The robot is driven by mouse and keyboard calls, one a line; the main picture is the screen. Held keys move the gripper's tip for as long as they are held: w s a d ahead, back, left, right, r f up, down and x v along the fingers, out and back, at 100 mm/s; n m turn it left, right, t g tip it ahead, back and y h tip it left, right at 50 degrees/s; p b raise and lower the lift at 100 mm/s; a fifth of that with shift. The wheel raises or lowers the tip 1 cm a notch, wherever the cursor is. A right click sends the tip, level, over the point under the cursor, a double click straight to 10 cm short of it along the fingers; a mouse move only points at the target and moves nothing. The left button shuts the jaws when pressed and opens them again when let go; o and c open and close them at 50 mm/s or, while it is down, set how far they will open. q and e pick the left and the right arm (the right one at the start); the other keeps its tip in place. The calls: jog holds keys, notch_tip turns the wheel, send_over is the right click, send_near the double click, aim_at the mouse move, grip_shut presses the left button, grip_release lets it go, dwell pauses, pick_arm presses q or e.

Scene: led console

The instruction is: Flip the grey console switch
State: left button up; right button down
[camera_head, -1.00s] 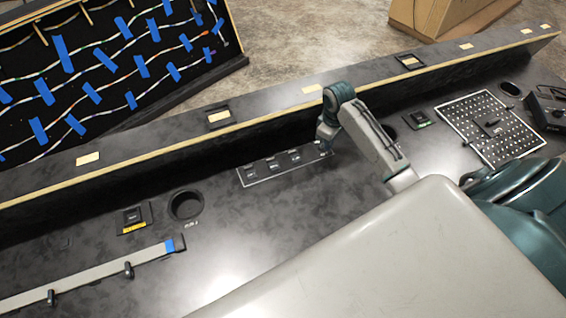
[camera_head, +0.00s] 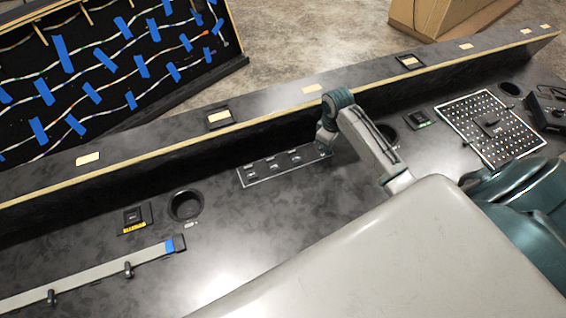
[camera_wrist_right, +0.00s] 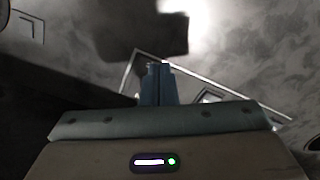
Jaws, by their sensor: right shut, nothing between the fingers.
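A white-outlined switch panel (camera_head: 250,181) lies on the dark console top, with a row of several small dark switches. Which one is the grey console switch I cannot tell at this size. My right gripper (camera_head: 323,148) points down at the panel's right end, with its fingers close together. In the right wrist view the blue-grey fingers (camera_wrist_right: 160,66) are shut with nothing between them, in front of the panel's white outline (camera_wrist_right: 131,72). Whether the tips touch a switch I cannot tell; the switch at that end is hidden. My left gripper is out of view.
A raised ledge (camera_head: 300,102) with a light wooden edge runs behind the panel. A cup hole (camera_head: 186,205), a black button box (camera_head: 134,217) and a grey strip (camera_head: 90,280) are to the left. A perforated plate (camera_head: 510,140) is to the right. The console before the panel is clear.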

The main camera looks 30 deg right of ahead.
jog(key=shift+w, duration=0.2)
jog(key=shift+w, duration=0.45)
jog(key=shift+w+d, duration=0.1)
jog(key=shift+w, duration=0.5)
jog(key=shift+r, duration=0.1)
notch_tip(320, 180, up, 7)
jog(key=p, duration=0.8)
jog(key=shift+s, duration=0.45)
jog(key=shift+s, duration=0.1)
